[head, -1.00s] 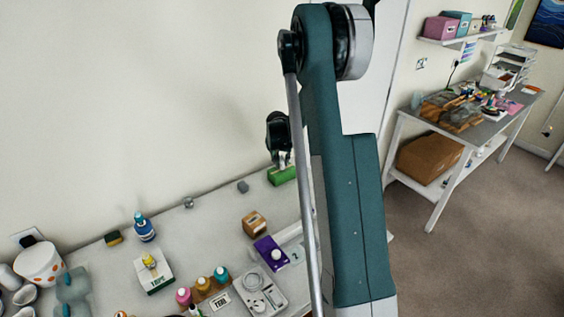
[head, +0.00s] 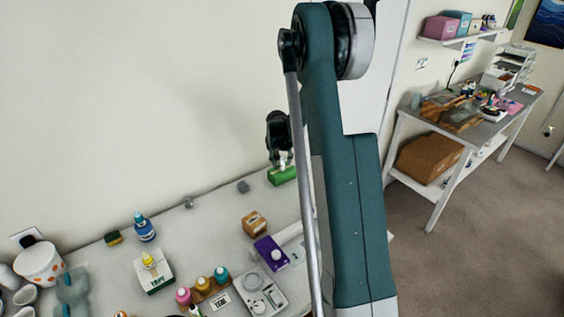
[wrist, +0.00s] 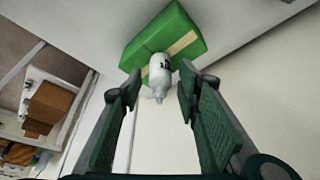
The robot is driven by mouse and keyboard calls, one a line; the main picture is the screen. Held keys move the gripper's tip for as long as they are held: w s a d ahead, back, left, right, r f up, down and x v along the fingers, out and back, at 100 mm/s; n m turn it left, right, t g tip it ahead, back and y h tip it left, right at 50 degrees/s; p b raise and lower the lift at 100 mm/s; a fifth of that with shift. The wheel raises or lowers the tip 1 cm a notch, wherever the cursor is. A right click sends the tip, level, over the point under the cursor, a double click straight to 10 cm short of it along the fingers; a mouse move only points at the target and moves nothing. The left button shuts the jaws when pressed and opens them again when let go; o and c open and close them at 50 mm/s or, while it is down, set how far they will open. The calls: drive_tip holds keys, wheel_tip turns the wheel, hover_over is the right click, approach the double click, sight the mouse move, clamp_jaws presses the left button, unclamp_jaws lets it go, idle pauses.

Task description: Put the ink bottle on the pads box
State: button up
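The green box (wrist: 170,35) with a tan band, which I take for the pads box, sits on the white worktop. It also shows in the head view (head: 281,175), partly behind my arm. A white bottle (wrist: 160,72) with dark lettering, which I take for the ink bottle, stands on the green box in the wrist view, which looks upside down. Its nozzle points away from the box. My gripper (wrist: 159,82) is open, with a fingertip on each side of the bottle and visible gaps between.
On the worktop are a brown box (head: 255,223), a purple box (head: 270,252), a tape box (head: 154,275), a blue bottle (head: 144,229) and several small coloured bottles. The wall is close behind the green box. A side table (head: 470,130) stands at right.

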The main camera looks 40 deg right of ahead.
drive_tip(key=v, duration=1.1)
drive_tip(key=shift+r, duration=0.25)
idle(0.4)
drive_tip(key=shift+s+a, duration=0.1)
drive_tip(key=shift+a, duration=0.05)
drive_tip(key=s+a+r+n+t+y, duration=0.1)
drive_tip(key=s+a+r+n, duration=0.1)
drive_tip(key=s+a+r, duration=0.8)
drive_tip(key=s+a+r+n+t, duration=0.15)
drive_tip(key=s+a+r, duration=0.45)
drive_tip(key=a, duration=0.7)
drive_tip(key=s+a+n+y, duration=0.1)
drive_tip(key=s+a+n, duration=0.1)
drive_tip(key=s+a, duration=0.6)
drive_tip(key=s+a+f+n+t+y, duration=0.1)
drive_tip(key=s+a+n, duration=0.2)
drive_tip(key=s+a, duration=0.5)
drive_tip(key=s, duration=0.8)
drive_tip(key=shift+f, duration=0.35)
